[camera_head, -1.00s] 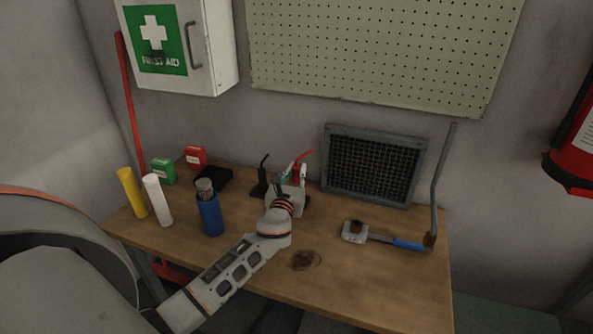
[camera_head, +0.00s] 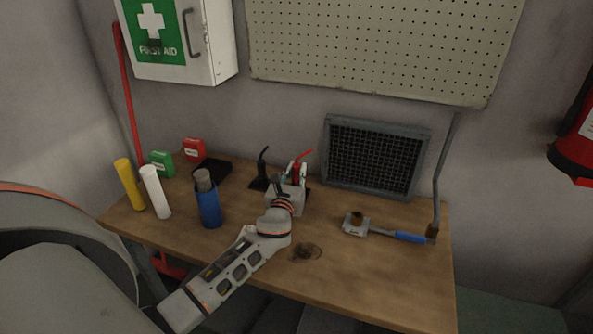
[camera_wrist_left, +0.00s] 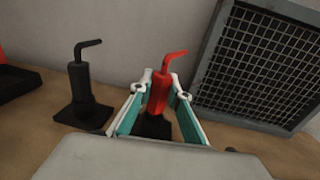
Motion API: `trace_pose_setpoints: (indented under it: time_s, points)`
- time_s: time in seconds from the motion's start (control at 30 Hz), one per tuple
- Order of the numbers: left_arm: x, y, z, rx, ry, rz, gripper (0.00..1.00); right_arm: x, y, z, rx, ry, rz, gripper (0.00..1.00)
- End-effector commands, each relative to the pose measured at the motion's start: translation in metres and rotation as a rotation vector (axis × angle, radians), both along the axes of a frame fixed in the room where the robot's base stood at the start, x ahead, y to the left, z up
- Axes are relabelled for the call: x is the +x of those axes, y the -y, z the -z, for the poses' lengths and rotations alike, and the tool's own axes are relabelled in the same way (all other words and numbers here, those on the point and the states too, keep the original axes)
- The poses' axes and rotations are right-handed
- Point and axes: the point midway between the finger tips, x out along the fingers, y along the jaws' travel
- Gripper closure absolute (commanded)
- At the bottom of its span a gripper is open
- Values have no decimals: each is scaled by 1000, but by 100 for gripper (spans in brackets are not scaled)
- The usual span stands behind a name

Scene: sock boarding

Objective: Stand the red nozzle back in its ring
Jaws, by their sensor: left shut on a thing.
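The red nozzle (camera_wrist_left: 160,92) with its bent tip stands about upright between the fingers of my left gripper (camera_wrist_left: 162,86) in the left wrist view. My left gripper is shut on it. In the head view the red nozzle (camera_head: 296,172) shows above my left gripper (camera_head: 293,178), partly hidden by it. A dark base (camera_wrist_left: 153,125) shows beneath the nozzle. I cannot make out the ring or whether the nozzle's foot is inside it. A black nozzle (camera_wrist_left: 80,82) stands upright on its own dark base to the left. My right gripper is out of view.
A framed mesh panel (camera_head: 375,157) leans on the wall right of the nozzles. A blue bottle (camera_head: 209,210), a white tube (camera_head: 156,195) and a yellow tube (camera_head: 129,186) stand at left. A blue-handled tool (camera_head: 405,237) lies at right. The front right tabletop is clear.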

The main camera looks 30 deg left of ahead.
Motion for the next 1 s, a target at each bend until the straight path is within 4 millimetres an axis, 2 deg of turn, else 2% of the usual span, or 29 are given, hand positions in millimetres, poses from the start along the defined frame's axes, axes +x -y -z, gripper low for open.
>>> trace_pose_setpoints:
  time_s: [0.97, 1.0]
  points:
    - [0, 0, 11, 1, 1, 0, 100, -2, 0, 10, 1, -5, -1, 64]
    - [0, 0, 11, 1, 1, 0, 78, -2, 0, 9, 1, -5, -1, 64]
